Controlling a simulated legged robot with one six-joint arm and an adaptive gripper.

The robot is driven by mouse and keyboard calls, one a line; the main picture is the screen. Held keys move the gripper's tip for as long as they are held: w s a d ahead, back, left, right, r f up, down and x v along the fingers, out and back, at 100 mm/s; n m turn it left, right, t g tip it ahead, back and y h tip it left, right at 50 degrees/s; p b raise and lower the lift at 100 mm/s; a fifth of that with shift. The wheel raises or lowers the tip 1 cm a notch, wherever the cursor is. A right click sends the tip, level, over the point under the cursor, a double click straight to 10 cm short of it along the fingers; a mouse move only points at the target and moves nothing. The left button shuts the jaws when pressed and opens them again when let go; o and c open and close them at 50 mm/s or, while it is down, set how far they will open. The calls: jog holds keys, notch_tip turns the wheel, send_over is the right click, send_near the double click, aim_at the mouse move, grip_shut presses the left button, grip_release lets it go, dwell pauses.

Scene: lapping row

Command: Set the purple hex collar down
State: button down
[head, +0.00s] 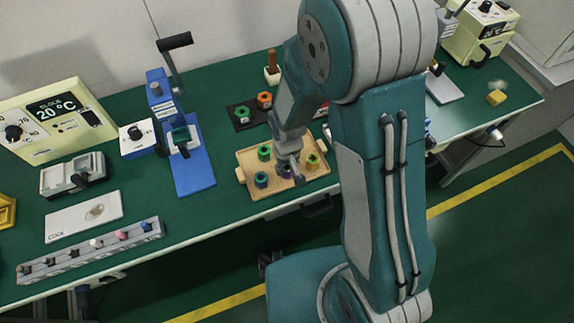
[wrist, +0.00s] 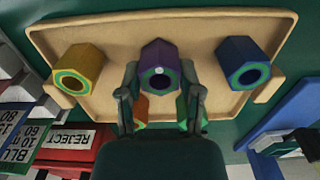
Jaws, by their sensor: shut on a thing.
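The purple hex collar (wrist: 157,55) is between the two fingers of my gripper (wrist: 160,92), which is shut on it. In the head view my gripper (head: 287,163) is low at the middle of the tan tray (head: 257,160). I cannot tell whether the collar touches the tray floor. In the wrist view a yellow collar (wrist: 77,68) stands to its left and a blue collar (wrist: 240,62) to its right, both apart from it. An orange collar (wrist: 141,108) and a green collar (wrist: 182,110) show partly behind the fingers.
A black plate (head: 252,117) with orange and green pieces lies behind the tray. A blue lever press (head: 190,165) stands left of it. A grey strip with several knobs (head: 90,250) lies along the front left. Green bench top is clear between press and tray.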

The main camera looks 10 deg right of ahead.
jog(key=shift+a, duration=0.1)
jog(key=c, duration=0.5)
grip_release()
jog(key=shift+c, duration=0.2)
jog(key=shift+o, duration=1.4)
jog(key=shift+d, duration=0.2)
notch_tip(320, 180, up, 11)
notch_tip(320, 180, up, 12)
jog(key=m+t, duration=0.1)
jog(key=t, duration=0.2)
send_over(287, 170)
jog(key=s+d, duration=0.4)
jog(key=d, duration=0.2)
jog(key=s+d+r+m+t, duration=0.2)
jog(key=s+d+r, duration=0.2)
jog(key=s+r, duration=0.3)
jog(key=shift+s+d+t, duration=0.25)
jog(key=shift+s+t, duration=0.05)
jog(key=shift+s, duration=0.3)
